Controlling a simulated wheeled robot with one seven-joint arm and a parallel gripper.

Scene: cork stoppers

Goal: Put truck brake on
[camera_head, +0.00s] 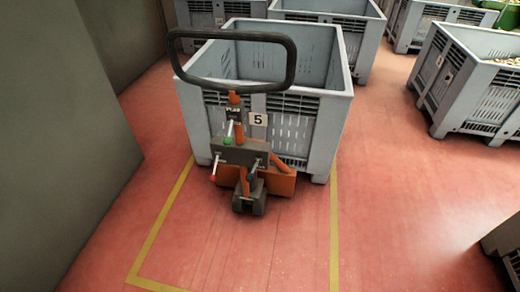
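A pallet truck (241,152) stands in the middle of the view, with a black loop handle (290,70) on an orange and grey column. Levers with a red knob (212,179) and a green knob (227,141) stick out on the left of its grey control block. A dark lever end shows on the block's right side. I cannot tell which lever is the brake or how it is set. My gripper is not in view.
A grey slatted crate (325,125) stands right behind the truck, with a "5" label at its front. Yellow floor lines (160,222) frame the truck. More crates (470,85) stand behind and at right. A grey wall (50,150) fills the left. Red floor in front is clear.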

